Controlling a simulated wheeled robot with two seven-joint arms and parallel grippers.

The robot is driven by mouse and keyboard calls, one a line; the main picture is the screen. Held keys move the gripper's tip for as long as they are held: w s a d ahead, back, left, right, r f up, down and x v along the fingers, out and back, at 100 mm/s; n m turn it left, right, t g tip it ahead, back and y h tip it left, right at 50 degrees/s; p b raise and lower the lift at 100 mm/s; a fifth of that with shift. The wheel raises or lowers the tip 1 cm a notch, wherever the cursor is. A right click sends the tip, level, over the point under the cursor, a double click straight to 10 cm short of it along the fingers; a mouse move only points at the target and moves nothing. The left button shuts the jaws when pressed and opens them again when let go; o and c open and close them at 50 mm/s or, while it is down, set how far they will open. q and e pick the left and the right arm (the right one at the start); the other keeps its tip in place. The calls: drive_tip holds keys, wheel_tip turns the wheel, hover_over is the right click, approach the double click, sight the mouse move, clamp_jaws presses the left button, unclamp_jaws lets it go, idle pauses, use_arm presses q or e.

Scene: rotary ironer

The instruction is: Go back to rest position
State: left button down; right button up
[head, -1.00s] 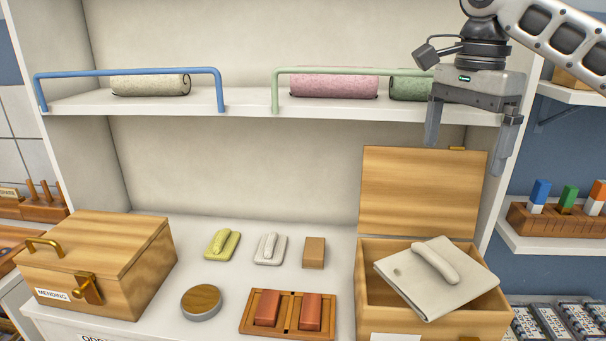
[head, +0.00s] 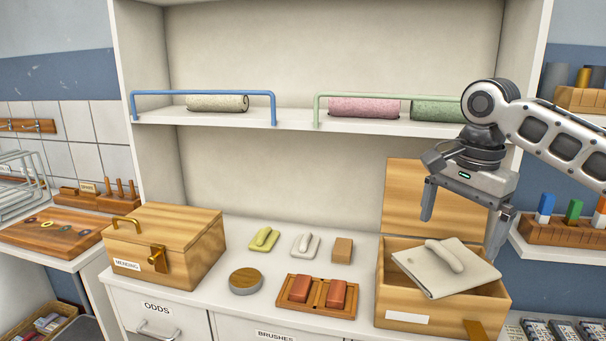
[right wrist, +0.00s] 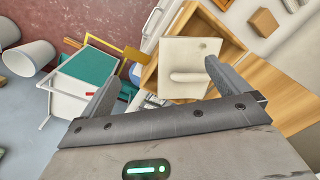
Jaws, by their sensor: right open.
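My right gripper (head: 462,222) is open and empty. It hangs in front of the raised lid of the open wooden box (head: 400,285), above the box's right part. A pale flat piece with a rounded handle (head: 448,271) lies tilted across the box opening. In the right wrist view the gripper's fingers (right wrist: 160,85) stand wide apart, with the pale piece (right wrist: 187,58) beyond them and nothing between them. My left gripper does not show in the head view.
A closed wooden box marked MENDING (head: 165,245) stands at the left of the counter. Yellow (head: 264,239) and white (head: 305,246) handled pieces, a small block (head: 342,250), a round disc (head: 246,281) and a tray with two red blocks (head: 318,309) lie between. Rolls lie on the railed shelf (head: 295,121) above.

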sight(390, 295)
drive_tip(key=s+a+f+n+t+y, duration=0.1)
drive_tip(key=s+a+f+n+y, duration=0.15)
drive_tip(key=a+f, duration=0.55)
drive_tip(key=s+a+f+n+t+y, duration=0.1)
drive_tip(key=a+f+n, duration=0.35)
drive_tip(key=f, duration=0.65)
drive_tip(key=s+a+f+n+t+y, duration=0.1)
drive_tip(key=a+f+n+y, duration=0.15)
drive_tip(key=a+f, duration=0.55)
drive_tip(key=s+d+f+n+t, duration=0.2)
drive_tip(key=s+f+t, duration=0.1)
drive_tip(key=s+f, duration=0.45)
drive_tip(key=s+d+f+n+t+h, duration=0.2)
drive_tip(key=s+d+f+t+h, duration=0.1)
drive_tip(key=s+d, duration=0.6)
drive_tip(key=s+f, duration=0.1)
drive_tip(key=s, duration=0.2)
drive_tip(key=shift+d+f+n+h, duration=0.25)
drive_tip(key=shift+f+n+h, duration=0.05)
drive_tip(key=shift+f+n, duration=0.1)
